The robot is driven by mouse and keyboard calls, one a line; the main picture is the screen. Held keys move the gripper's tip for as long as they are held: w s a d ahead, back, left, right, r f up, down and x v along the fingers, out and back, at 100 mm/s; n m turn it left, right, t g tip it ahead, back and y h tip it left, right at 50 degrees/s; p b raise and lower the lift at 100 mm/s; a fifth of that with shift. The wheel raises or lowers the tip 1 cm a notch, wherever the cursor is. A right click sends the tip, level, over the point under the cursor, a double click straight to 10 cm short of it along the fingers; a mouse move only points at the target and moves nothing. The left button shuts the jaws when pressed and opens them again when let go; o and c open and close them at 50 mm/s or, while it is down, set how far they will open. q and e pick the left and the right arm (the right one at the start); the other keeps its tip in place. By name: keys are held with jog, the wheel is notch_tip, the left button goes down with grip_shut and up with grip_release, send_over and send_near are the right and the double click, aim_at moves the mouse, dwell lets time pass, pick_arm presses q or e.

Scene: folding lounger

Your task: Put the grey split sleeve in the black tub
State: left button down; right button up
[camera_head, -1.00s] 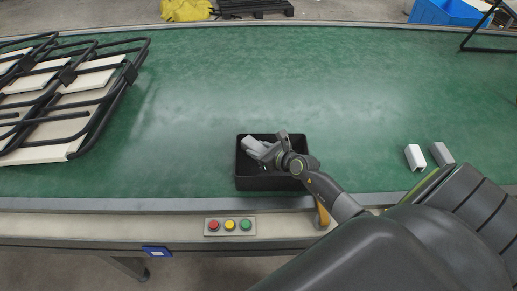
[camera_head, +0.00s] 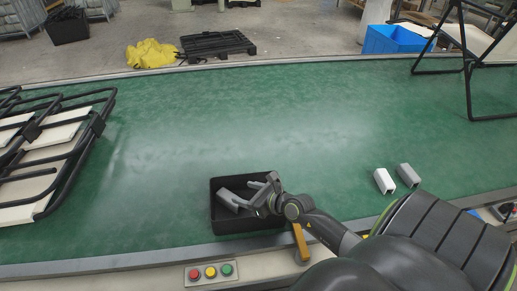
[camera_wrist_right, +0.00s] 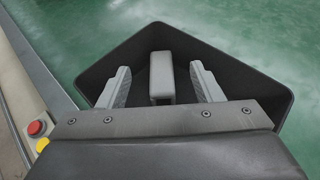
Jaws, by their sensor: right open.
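A grey sleeve (camera_wrist_right: 161,78) is inside the black tub (camera_head: 246,225), between my right fingers. The tub wall also shows in the right wrist view (camera_wrist_right: 260,85). My right gripper (camera_head: 246,192) reaches into the tub from the right. In the right wrist view my right gripper (camera_wrist_right: 161,86) is open, with a gap on each side of the sleeve. I cannot tell whether the sleeve rests on the tub floor. A white channel-shaped piece (camera_head: 384,181) and a grey one (camera_head: 408,175) lie apart on the belt to the right. My left gripper is not in view.
The green belt (camera_head: 290,120) is clear behind the tub. Folded black-framed loungers (camera_head: 55,160) lie at the left, and another black frame (camera_head: 468,80) stands at the far right. A button panel (camera_head: 211,273) is on the front edge.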

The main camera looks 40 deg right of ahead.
jog(key=v, duration=0.5)
jog(key=shift+s, duration=0.1)
dwell(0.5)
